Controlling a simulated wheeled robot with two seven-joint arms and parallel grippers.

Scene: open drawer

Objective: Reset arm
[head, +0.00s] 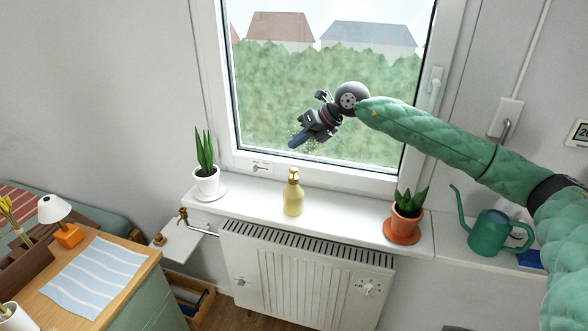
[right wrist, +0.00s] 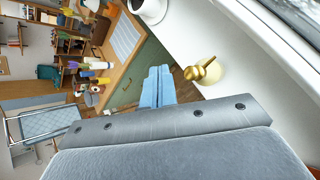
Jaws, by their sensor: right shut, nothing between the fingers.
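My right gripper (head: 298,140) is raised in front of the window, above the sill, at the end of my green padded arm. Its blue fingers are shut with nothing between them. They also show shut in the right wrist view (right wrist: 157,88), pointing toward the cabinet and floor beyond. The gripper is apart from the things on the sill. My left gripper is not in view.
The sill (head: 340,213) holds a yellow pump bottle (head: 293,196), a white-potted plant (head: 207,180) and a terracotta-potted plant (head: 405,218). A green watering can (head: 487,234) stands right. A radiator (head: 300,270) is below. A wooden-topped cabinet (head: 140,262) stands left.

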